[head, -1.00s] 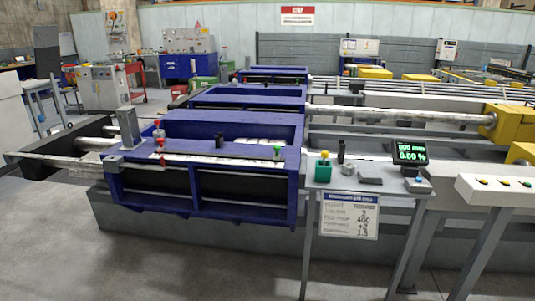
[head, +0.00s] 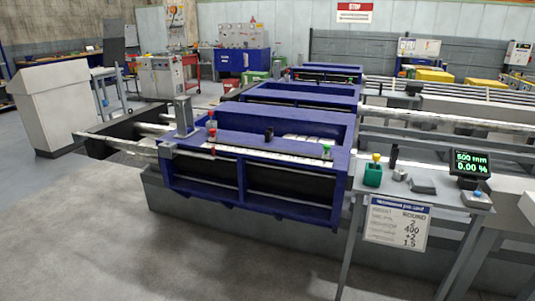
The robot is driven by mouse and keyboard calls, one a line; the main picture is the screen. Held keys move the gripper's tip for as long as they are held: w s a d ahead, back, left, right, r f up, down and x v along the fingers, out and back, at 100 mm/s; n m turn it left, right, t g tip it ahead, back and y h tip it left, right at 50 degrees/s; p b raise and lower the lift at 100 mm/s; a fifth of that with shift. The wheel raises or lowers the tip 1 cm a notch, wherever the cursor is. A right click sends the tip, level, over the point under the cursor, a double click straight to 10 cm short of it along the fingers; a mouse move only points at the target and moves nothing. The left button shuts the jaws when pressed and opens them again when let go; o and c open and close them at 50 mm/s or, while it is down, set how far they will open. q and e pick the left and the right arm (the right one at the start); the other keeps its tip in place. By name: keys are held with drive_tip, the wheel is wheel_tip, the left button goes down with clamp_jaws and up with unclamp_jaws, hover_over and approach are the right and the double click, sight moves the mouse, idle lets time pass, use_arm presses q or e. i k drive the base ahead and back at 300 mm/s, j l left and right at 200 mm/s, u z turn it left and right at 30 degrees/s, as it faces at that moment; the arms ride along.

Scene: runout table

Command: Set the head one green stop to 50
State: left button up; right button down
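The nearest blue machine head (head: 255,208) stands in the middle of the head view, taken here as head one, though I see no label that proves it. A small green-topped stop (head: 327,151) sits at the right end of the pale scale strip (head: 250,153) along its top front edge. A red-topped stop (head: 211,126) stands at the left end, and a black knob (head: 269,134) stands between them. The scale's numbers are too small to read. Neither of my grippers is in view.
A grey side table at right holds a green block with a yellow knob (head: 373,172), grey blocks (head: 423,186) and a display (head: 470,168) reading 500 mm and 0.00 %. A printed card (head: 397,222) hangs from its front. Further blue heads (head: 300,95) stand behind. The floor at left front is clear.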

sight(325, 155)
drive_tip(key=i+l+u, duration=0.3)
drive_tip(key=i+l, duration=0.15)
drive_tip(key=i+l+u, duration=0.35)
drive_tip(key=l, duration=0.2)
